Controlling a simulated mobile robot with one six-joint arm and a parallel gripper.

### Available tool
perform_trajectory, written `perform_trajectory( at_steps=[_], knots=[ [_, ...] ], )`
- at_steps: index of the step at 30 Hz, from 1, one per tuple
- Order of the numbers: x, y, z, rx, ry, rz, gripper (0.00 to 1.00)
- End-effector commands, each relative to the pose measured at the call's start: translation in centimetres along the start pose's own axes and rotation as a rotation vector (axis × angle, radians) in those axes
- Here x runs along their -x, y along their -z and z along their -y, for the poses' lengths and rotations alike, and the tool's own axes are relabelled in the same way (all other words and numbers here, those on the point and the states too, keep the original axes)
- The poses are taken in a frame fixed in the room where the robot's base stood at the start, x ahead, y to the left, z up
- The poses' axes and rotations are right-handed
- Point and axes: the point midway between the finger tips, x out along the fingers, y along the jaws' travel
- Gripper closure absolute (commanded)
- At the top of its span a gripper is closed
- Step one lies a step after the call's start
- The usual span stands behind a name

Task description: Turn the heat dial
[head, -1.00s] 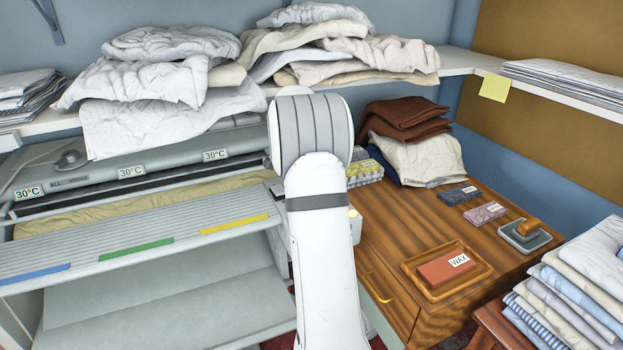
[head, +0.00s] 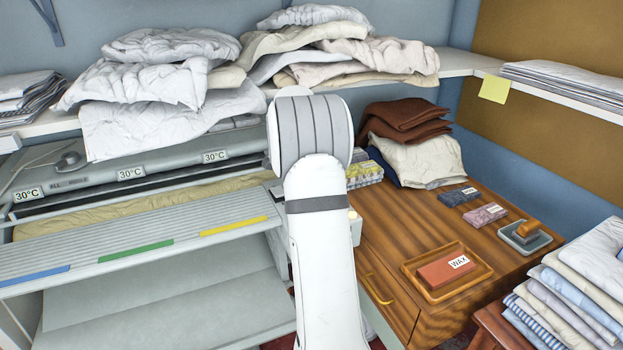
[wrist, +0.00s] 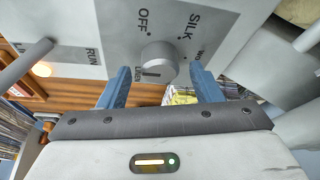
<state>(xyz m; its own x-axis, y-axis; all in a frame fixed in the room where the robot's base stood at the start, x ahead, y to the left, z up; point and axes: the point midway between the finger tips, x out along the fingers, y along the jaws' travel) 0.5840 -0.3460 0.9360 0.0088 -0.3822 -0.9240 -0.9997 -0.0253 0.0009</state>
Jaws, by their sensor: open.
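The heat dial (wrist: 158,62) is a grey round knob on a pale panel in the wrist view. The printed words OFF and SILK and partly cut-off lettering surround it. My gripper (wrist: 163,80) is open, with one blue finger to the left of the dial and the other to its right. I see clear gaps between the fingers and the knob, and nothing is held. In the head view my white arm hides the dial and the gripper.
The ironer's slatted feed table (head: 130,245) is at the left of the head view. A wooden cabinet (head: 400,225) stands right of my arm, with a wax block (head: 446,271) in a tray. Folded linen (head: 575,285) is at lower right. A grey lever (wrist: 25,62) is left of the dial.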

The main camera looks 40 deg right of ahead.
Motion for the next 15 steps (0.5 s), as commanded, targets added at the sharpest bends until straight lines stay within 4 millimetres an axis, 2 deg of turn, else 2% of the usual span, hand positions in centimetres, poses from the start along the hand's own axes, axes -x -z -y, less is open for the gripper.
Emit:
perform_trajectory(
  at_steps=[9, 15],
  knots=[
    [5.4, 0.0, 0.0, 0.0, 0.003, -0.001, 0.41],
    [7.1, 0.0, 0.0, 0.0, 0.001, 0.0, 0.41]
  ],
)
